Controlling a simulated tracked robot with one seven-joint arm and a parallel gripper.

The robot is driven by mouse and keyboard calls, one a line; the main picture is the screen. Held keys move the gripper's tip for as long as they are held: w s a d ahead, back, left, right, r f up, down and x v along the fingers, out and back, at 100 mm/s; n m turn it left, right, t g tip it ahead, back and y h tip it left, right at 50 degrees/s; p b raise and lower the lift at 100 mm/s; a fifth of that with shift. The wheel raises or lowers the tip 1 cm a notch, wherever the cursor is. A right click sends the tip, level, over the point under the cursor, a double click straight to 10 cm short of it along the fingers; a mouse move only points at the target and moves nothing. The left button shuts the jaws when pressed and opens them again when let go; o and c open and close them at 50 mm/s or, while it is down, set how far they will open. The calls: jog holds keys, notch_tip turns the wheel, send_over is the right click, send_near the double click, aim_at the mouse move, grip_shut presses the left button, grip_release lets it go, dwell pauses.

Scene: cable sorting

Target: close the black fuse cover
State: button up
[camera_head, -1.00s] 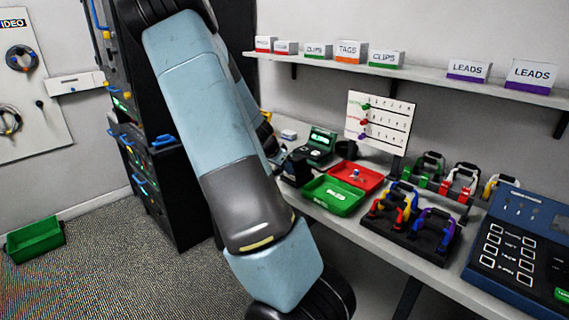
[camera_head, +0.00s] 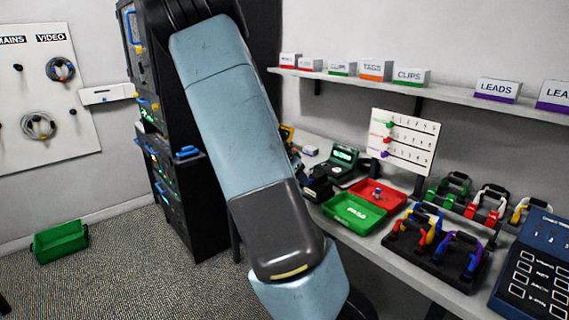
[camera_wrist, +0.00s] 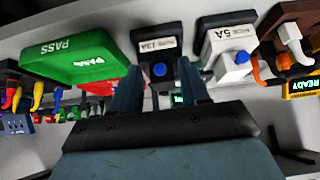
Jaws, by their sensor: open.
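The black fuse cover (camera_wrist: 157,42), with a white label reading 13A and a blue knob, is ahead of my gripper in the wrist view. My gripper (camera_wrist: 160,72) is open, with one finger on each side of the line to the blue knob. How far the cover is open is not clear. In the head view my arm hides the gripper and much of the fuse area on the bench.
A white fuse cover (camera_wrist: 229,42) labelled 5A stands close to the right of the black one in the wrist view. A green PASS tray (camera_wrist: 75,60) is on the left. On the bench are a red tray (camera_head: 380,194) and a rack of coloured clamps (camera_head: 432,248).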

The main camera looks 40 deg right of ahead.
jog(key=v, duration=1)
jog(key=shift+w+a+f, duration=0.25)
jog(key=shift+w+a, duration=0.05)
jog(key=s+a+r+n+t+y, duration=0.1)
jog(key=s+a+r+n+y, duration=0.1)
jog(key=s+a+r+n, duration=0.2)
jog(key=s+a+r+n+t+y, duration=0.2)
jog(key=s+a+r+n, duration=0.2)
jog(key=s+a+n, duration=0.3)
jog(key=s+a+r+n+t+y, duration=0.2)
jog(key=s+a+r+n, duration=0.3)
jog(key=s+a, duration=0.6)
jog(key=shift+s+a+n+y, duration=0.35)
jog(key=shift+a+n+y, duration=0.2)
jog(key=shift+a, duration=0.9)
